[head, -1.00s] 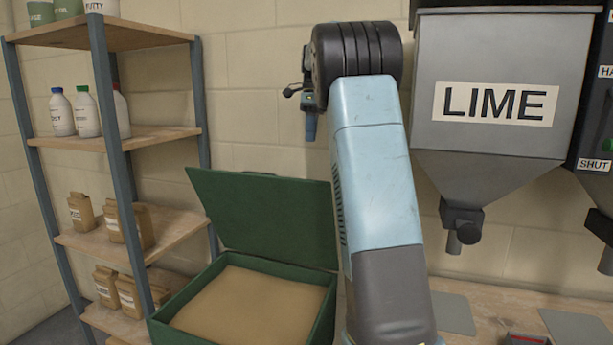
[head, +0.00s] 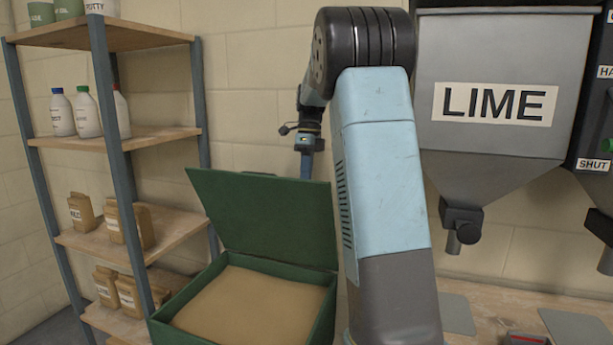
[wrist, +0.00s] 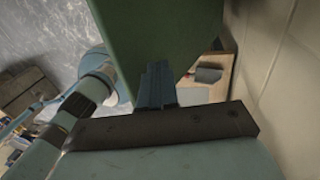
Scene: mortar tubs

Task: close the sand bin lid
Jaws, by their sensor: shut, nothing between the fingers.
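The green sand bin (head: 328,312) stands low in the head view, with sand (head: 245,305) inside. Its green lid (head: 262,222) stands open, tilted up at the back of the bin. My gripper (head: 306,168) is shut and empty, pointing down at the lid's upper right edge. Its tips are hidden behind that edge, so it is on the wall side of the lid. In the wrist view the shut fingers (wrist: 157,85) are close to the green lid (wrist: 150,30). I cannot tell whether they touch it.
A shelf (head: 120,140) with bottles and bags stands to the left. A grey lime hopper (head: 490,140) hangs on the right above the bench (head: 500,305). The block wall (head: 255,100) is close behind the lid and my gripper.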

